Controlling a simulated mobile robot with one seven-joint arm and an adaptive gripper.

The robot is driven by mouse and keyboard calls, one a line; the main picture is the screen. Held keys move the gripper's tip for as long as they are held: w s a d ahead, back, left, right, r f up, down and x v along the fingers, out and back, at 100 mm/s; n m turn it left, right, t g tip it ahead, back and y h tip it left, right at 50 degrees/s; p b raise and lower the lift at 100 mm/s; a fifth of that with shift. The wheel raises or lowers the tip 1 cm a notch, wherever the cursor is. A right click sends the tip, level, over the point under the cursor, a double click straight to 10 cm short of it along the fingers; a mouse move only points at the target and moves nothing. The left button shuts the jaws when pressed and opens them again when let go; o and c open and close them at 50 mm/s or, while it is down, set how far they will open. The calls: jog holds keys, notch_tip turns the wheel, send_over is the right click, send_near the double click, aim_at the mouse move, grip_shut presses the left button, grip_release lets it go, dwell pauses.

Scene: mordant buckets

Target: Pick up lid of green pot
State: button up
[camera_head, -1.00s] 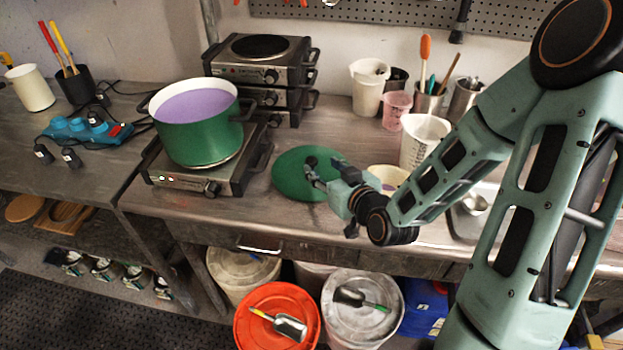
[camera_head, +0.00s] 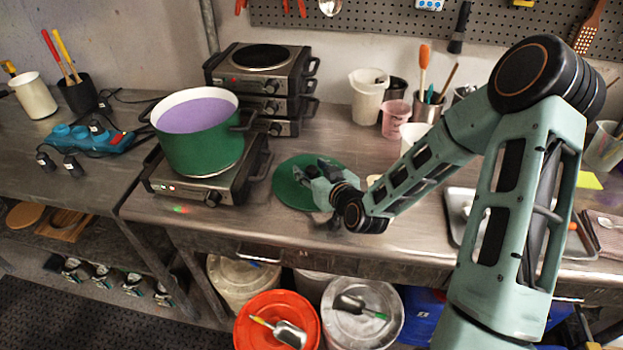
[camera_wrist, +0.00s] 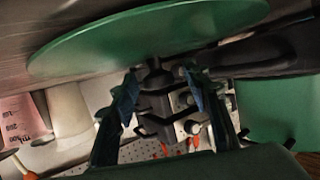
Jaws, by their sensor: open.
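The green round lid (camera_head: 288,193) lies flat on the steel table to the right of the green pot (camera_head: 204,150). The pot stands uncovered on a hot plate and holds purple liquid. My gripper (camera_head: 311,172) is low over the lid, reaching in from the right and hiding part of it. In the wrist view the lid (camera_wrist: 140,38) fills the top, and its dark knob (camera_wrist: 155,76) shows between the tips of my two open fingers (camera_wrist: 157,88). I cannot tell whether either finger touches the knob.
The hot plate (camera_head: 185,187) under the pot is left of the lid. Stacked hot plates (camera_head: 262,80) stand behind. White and pink cups (camera_head: 395,115) stand behind and right of the lid. A metal tray (camera_head: 455,205) lies at the right. Bare table lies in front of the lid.

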jog(key=shift+c, duration=0.4)
grip_shut()
jog(key=shift+w+r, duration=0.1)
jog(key=shift+r, duration=0.1)
